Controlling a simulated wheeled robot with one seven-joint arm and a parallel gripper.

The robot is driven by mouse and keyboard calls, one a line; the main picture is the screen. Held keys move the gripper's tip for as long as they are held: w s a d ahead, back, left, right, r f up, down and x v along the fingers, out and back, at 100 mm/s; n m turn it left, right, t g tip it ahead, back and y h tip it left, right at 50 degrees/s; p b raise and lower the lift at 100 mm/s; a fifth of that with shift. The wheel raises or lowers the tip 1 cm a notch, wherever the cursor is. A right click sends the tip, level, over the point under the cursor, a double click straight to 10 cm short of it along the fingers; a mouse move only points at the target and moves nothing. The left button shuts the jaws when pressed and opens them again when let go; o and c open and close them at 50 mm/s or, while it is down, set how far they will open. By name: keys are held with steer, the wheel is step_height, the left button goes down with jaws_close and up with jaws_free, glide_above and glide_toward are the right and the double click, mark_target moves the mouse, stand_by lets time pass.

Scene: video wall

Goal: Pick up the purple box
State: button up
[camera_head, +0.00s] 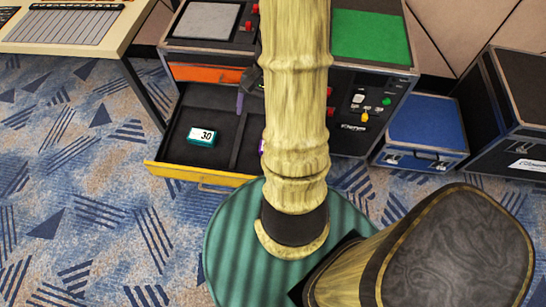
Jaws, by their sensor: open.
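A small purple patch (262,146), which looks like part of the purple box, shows at the left edge of my arm. It lies in the open drawer (172,148) with the yellow front, and my arm hides most of it. My gripper (247,88) shows only in part as a dark shape left of my arm, over the back of the drawer. It is open, and I see nothing held in it. Its fingertips are hard to make out, and its distance from the purple box cannot be told.
A teal box (201,137) marked 30 lies in the drawer's left compartment. An orange drawer front (207,74) is above. A blue-topped case (424,122) and a black case (522,90) stand at right. A desk (75,28) is at upper left. Carpet at left is clear.

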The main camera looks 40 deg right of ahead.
steer(key=s+d+f+m+t+y+b, duration=0.1)
steer(key=s+d+f+m+t+b, duration=0.2)
steer(key=d+f+m+b, duration=0.2)
steer(key=s+d+f+m+t+y+b, duration=0.2)
steer(key=s+d+f+m+t+b, duration=0.1)
steer(key=f, duration=0.9)
steer(key=s+d+f+m+t+y+b, duration=0.1)
steer(key=s+d+f+m+t+b, duration=0.2)
steer(key=d, duration=0.8)
step_height(320, 180, down, 6)
steer(key=m+t+b, duration=0.2)
steer(key=m+b, duration=0.2)
steer(key=b, duration=0.1)
steer(key=shift+f+m+y+b, duration=0.15)
steer(key=shift+m+y+b, duration=0.25)
steer(key=shift+s, duration=0.1)
steer(key=b+x, duration=0.3)
steer(key=x, duration=0.9)
steer(key=shift+f+b, duration=0.1)
steer(key=shift+b, duration=0.3)
steer(key=shift+a, duration=0.1)
steer(key=x, duration=0.1)
steer(key=b+x, duration=0.1)
steer(key=x, duration=0.1)
steer(key=b+x, duration=0.1)
steer(key=x, duration=0.1)
steer(key=shift+w+r, duration=0.25)
